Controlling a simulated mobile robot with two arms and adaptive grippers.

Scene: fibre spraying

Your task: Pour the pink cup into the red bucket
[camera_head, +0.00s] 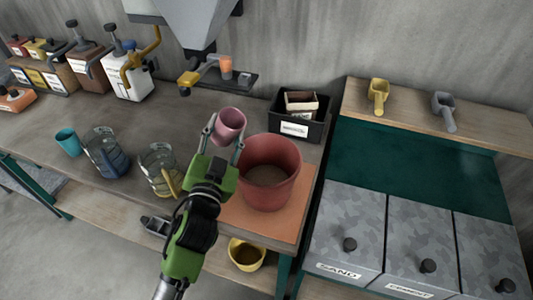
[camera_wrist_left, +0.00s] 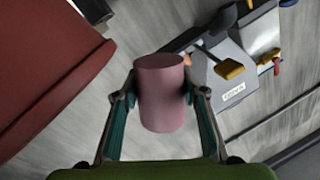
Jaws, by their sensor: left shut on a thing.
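The pink cup (camera_head: 229,125) is held in my left gripper (camera_head: 222,136), whose fingers close on it from both sides. The cup is up beside the left rim of the red bucket (camera_head: 270,187) and looks slightly tilted in the head view. In the left wrist view the cup (camera_wrist_left: 161,93) sits between the fingers of the gripper (camera_wrist_left: 160,100), with the red bucket (camera_wrist_left: 45,60) to the left. The bucket stands on an orange mat (camera_head: 290,225) and has brownish material at its bottom. The cup's contents cannot be made out. My right gripper does not show.
Glass jugs (camera_head: 105,155) (camera_head: 160,168) and a teal cup (camera_head: 68,142) stand left of the arm. A black bin (camera_head: 297,118) is behind the bucket. Lidded bins (camera_head: 345,225) stand right.

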